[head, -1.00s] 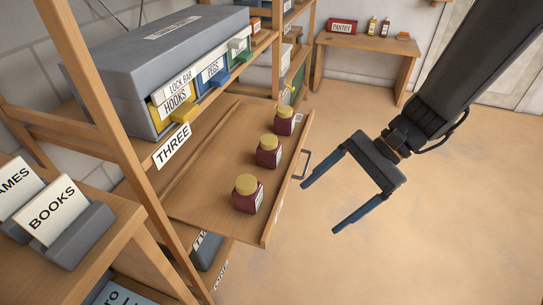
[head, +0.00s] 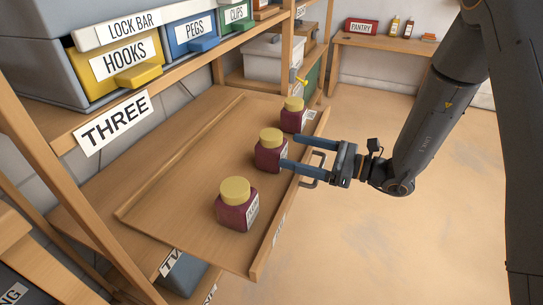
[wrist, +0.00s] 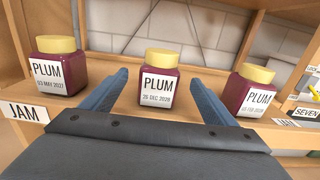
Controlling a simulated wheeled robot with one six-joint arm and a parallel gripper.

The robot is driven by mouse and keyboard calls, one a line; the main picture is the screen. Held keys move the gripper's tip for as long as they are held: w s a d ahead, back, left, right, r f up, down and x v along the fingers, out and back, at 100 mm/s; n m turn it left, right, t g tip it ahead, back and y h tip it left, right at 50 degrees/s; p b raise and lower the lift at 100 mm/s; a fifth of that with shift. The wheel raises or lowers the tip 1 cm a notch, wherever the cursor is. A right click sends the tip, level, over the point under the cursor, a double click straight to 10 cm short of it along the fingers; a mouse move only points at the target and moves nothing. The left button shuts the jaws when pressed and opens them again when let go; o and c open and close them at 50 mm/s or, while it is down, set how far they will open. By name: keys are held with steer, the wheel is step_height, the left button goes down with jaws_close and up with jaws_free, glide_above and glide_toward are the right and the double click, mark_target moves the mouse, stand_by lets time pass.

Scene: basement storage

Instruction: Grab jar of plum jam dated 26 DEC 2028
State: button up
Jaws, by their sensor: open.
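The plum jam jar dated 26 DEC 2028 (wrist: 159,77) stands upright, centred between my finger tips in the wrist view; its last label line is small. In the head view it is the middle jar (head: 268,152), dark red with a yellow lid. My gripper (head: 288,150) is open and level, its fingertips close to this jar from the aisle side; I cannot tell contact. The near jar (head: 236,205) is at left in the wrist view (wrist: 61,66), reading PLUM and apparently 03 MAY 2027. The far jar (head: 292,115) is at right there (wrist: 247,88), its date blurred.
The jars stand on a pulled-out wooden tray (head: 190,190) with a raised front edge and a handle (head: 314,178). Above are a THREE shelf label (head: 115,122) and bins. The floor (head: 350,250) to the right is clear.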

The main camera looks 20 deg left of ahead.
mark_target(271, 147)
steer(key=a, duration=0.2)
steer(key=a+b, duration=0.1)
steer(key=a, duration=0.2)
steer(key=a+b, duration=0.1)
steer(key=a, duration=0.2)
steer(key=shift+w+f, duration=0.35)
steer(key=c, duration=1.6)
